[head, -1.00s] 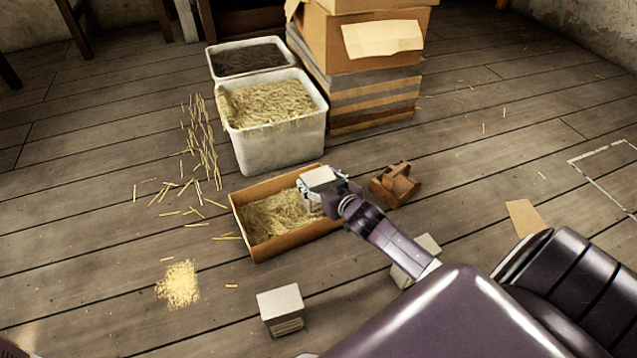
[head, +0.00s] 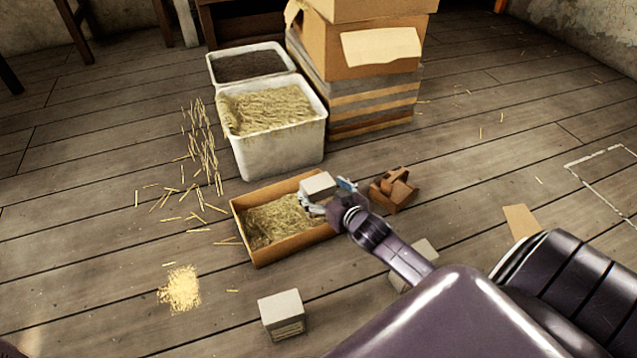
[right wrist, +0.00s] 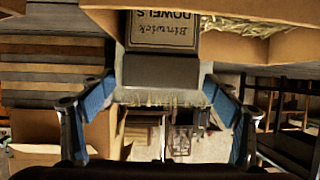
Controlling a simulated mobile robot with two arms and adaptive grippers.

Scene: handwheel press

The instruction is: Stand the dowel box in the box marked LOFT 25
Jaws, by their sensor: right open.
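The dowel box (head: 317,185), a small pale block, is at the right end of the low open cardboard box (head: 284,252), which holds straw. Its label, reading Binwick DOWELS, shows upside down in the right wrist view (right wrist: 162,35). My right gripper (head: 329,196) is open, its blue-padded fingers spread on either side of the dowel box. In the right wrist view, gaps show between the fingers (right wrist: 163,108) and the dowel box. The dowel box's base is hidden in the head view. No LOFT 25 marking is readable. My left gripper is out of view.
A similar pale box (head: 282,314) stands on the floor in front; another (head: 424,252) is partly behind my right arm. A brown wooden caddy (head: 394,190) sits right of the cardboard box. White bins (head: 280,150) and stacked cartons (head: 365,95) stand behind.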

